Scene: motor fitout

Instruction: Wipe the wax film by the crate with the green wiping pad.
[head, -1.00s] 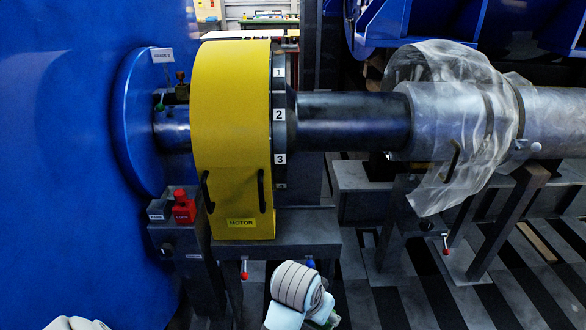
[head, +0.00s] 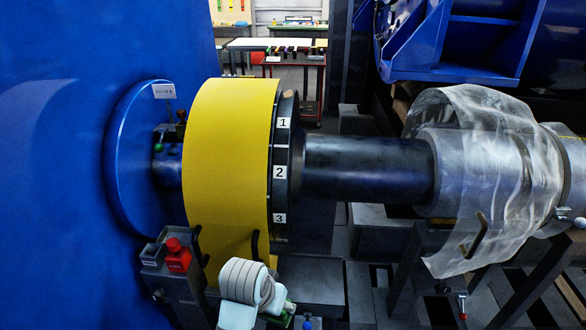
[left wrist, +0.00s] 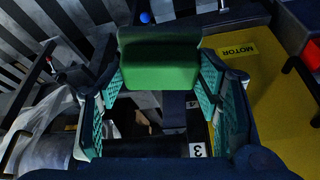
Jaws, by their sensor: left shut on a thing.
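My left gripper (left wrist: 158,78) is shut on the green wiping pad (left wrist: 158,62), which sits between its teal-lined fingers in the left wrist view. In the head view my left wrist shows low in the middle, in front of the yellow motor ring, with a small bit of green pad (head: 289,307) beside it. The fingers are mostly hidden there. My right gripper is not in view. I cannot make out the wax film or the crate in either view.
The yellow motor ring (head: 228,150) and dark shaft (head: 365,168) stand close ahead. Clear wrap (head: 490,150) hangs over the right part of the shaft. A red button box (head: 177,258) stands left. A red-framed bench (head: 290,65) is at the back.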

